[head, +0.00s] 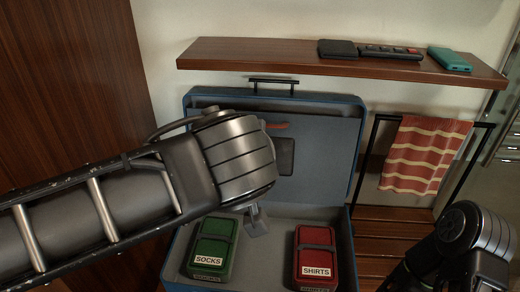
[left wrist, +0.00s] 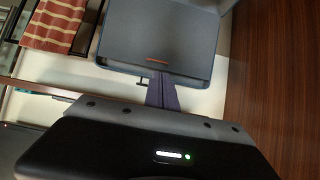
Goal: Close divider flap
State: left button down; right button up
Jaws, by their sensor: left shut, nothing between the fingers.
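The blue suitcase (head: 352,240) stands open with its lid upright against the wall. The divider flap (head: 325,140) is a grey panel standing up against the lid, with a red tab at its upper part. The panel and its orange-red tab also show in the left wrist view (left wrist: 160,30). My left arm crosses in front and hides part of the flap and lid. My left gripper (head: 257,222) is shut and empty, above the suitcase base between the two packs; its closed fingers show in the left wrist view (left wrist: 162,92). My right gripper is out of view.
A green SOCKS pack (head: 213,245) and a red SHIRTS pack (head: 316,250) lie in the suitcase base. A wooden shelf (head: 280,57) with small devices hangs above the lid. A striped towel (head: 425,155) hangs on a rack at right. A wooden panel (head: 70,90) stands at left.

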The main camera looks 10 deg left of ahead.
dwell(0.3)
pick_arm(q)
jog(key=d+f+m+g+h+p, duration=0.15)
jog(key=f+g, duration=0.25)
jog(key=f, duration=1.1)
jog(key=d+f+m+g+h+p, duration=0.1)
jog(key=d+f+g+h+p, duration=0.2)
jog(key=f, duration=1.2)
jog(key=s+a+f+n+g+p, duration=0.1)
jog(key=s+a+f+n, duration=0.1)
jog(key=s+f, duration=0.5)
jog(key=s+a+f+n+g+p, duration=0.1)
jog(key=s+a+f, duration=0.3)
jog(key=s+f, duration=0.4)
notch_tip(320, 180, down, 7)
jog(key=shift+s+a+r+n+g, duration=0.15)
jog(key=shift+a+n+g, duration=0.1)
jog(key=shift+n+g, duration=0.35)
jog(key=c, duration=2.1)
grip_release()
